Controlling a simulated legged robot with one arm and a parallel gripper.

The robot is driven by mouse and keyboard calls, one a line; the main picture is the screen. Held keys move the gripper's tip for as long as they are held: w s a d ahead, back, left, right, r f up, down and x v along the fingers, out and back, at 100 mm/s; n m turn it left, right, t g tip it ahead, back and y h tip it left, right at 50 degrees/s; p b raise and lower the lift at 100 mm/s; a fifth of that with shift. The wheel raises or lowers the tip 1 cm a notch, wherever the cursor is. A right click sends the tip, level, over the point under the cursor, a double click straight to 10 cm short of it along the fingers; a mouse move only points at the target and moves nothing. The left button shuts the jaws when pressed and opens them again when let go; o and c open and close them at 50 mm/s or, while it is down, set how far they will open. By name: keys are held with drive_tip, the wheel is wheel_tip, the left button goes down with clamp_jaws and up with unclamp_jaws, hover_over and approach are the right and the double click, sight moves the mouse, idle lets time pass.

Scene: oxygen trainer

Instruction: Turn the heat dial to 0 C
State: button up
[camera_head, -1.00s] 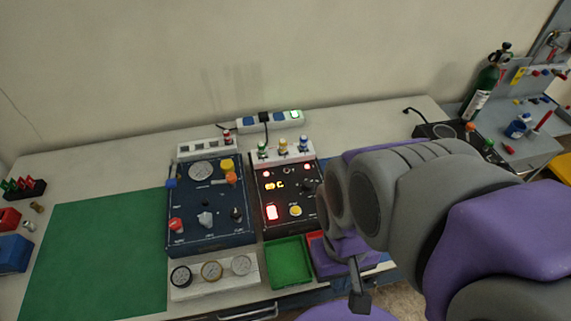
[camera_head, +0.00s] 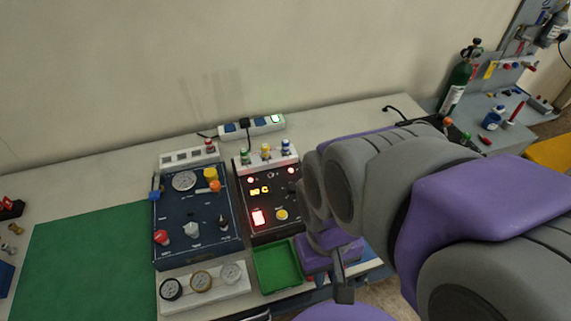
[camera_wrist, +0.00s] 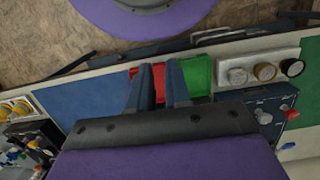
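The black control panel (camera_head: 262,228) stands on the bench, left of my arm in the head view. It has a lit amber readout (camera_head: 260,190), a glowing red-white switch (camera_head: 258,217) and a yellow button (camera_head: 282,214). I cannot make out a heat dial with readable marks; my arm covers the panel's right edge. My gripper (camera_head: 342,290) hangs low in front of the bench's front edge, right of the green tray. In the wrist view my gripper (camera_wrist: 160,78) shows two separated fingers with nothing held between them, over the red and green trays.
A blue panel (camera_head: 197,246) with knobs stands left of the black panel. Three gauges sit on a white block (camera_head: 205,296) in front. A green tray (camera_head: 277,264) lies near the front edge. A green mat (camera_head: 85,260) covers the left bench. A gas cylinder (camera_head: 457,85) stands far right.

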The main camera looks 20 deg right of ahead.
drive_tip(key=o, duration=0.7)
drive_tip(key=w+r+m, duration=0.1)
drive_tip(key=w, duration=0.4)
drive_tip(key=w+d+r+m+p, duration=0.1)
drive_tip(key=w, duration=0.4)
drive_tip(key=w+r+m+t+p, duration=0.1)
drive_tip(key=w+m, duration=0.1)
drive_tip(key=w, duration=0.3)
drive_tip(key=shift+d, duration=0.25)
drive_tip(key=shift+o, duration=0.5)
drive_tip(key=w+d+m+p, duration=0.1)
drive_tip(key=w+d+m, duration=0.1)
drive_tip(key=w, duration=0.6)
drive_tip(key=w+d+f+m+t, duration=0.1)
drive_tip(key=w+d+m, duration=0.1)
drive_tip(key=w, duration=0.5)
drive_tip(key=shift+w+m+p, duration=0.35)
drive_tip(key=shift+m, duration=0.25)
drive_tip(key=b, duration=0.4)
approach(294, 186)
wheel_tip(294, 186, down, 9)
drive_tip(key=shift+w+d+r, duration=0.1)
drive_tip(key=shift+w, duration=0.05)
drive_tip(key=c, duration=1)
